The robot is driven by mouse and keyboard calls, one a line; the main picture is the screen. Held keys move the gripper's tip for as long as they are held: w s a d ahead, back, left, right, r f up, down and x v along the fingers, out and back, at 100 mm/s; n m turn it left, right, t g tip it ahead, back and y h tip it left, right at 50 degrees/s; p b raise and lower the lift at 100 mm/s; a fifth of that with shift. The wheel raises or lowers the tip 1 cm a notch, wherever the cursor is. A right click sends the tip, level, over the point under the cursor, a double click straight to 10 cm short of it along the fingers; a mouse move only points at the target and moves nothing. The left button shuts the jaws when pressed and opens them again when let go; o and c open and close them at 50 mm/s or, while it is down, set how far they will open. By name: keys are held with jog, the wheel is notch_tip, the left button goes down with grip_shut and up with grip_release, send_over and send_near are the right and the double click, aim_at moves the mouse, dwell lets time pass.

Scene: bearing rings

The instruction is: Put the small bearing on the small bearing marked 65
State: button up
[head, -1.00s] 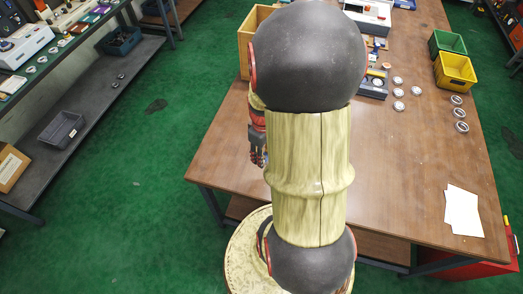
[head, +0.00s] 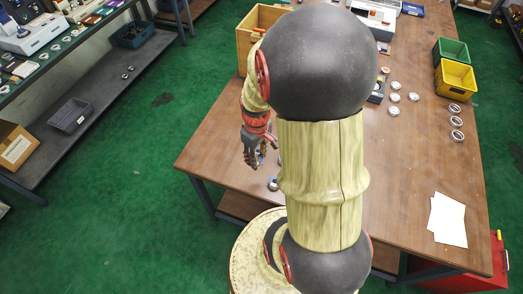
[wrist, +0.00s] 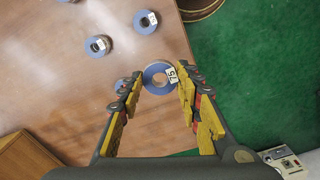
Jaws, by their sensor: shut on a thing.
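My gripper (wrist: 160,83) is shut on a small bearing (wrist: 153,70), a blue-grey ring with a white label that seems to read 75. It sits between the fingertips. In the head view my gripper (head: 250,160) hangs over the table's near left edge. Two more labelled blue-grey bearings lie on the table in the wrist view: one (wrist: 95,48) left of the held ring, one (wrist: 141,24) farther up. Their numbers are too small to read surely. Part of another ring (wrist: 119,84) shows behind the left finger. One bearing (head: 274,184) shows beside my arm in the head view.
The brown table (head: 410,190) holds several silver rings (head: 394,97) at centre right, more rings (head: 456,122) near the right edge, yellow (head: 455,78) and green (head: 450,48) bins, and white papers (head: 448,218). A wooden box (head: 262,20) stands at the back left.

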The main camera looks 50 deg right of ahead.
jog(key=w+d+f+b, duration=0.1)
jog(key=w+d+f, duration=0.3)
jog(key=w+d, duration=0.15)
jog(key=b, duration=0.2)
send_over(258, 151)
notch_tip(258, 151, down, 5)
jog(key=shift+s+a+f, duration=0.1)
jog(key=shift+a, duration=0.05)
jog(key=shift+f, duration=0.25)
jog(key=shift+f+b, duration=0.3)
jog(key=shift+f, duration=1.1)
jog(key=shift+f, duration=0.15)
jog(key=o, duration=1.2)
jog(key=shift+o, duration=0.2)
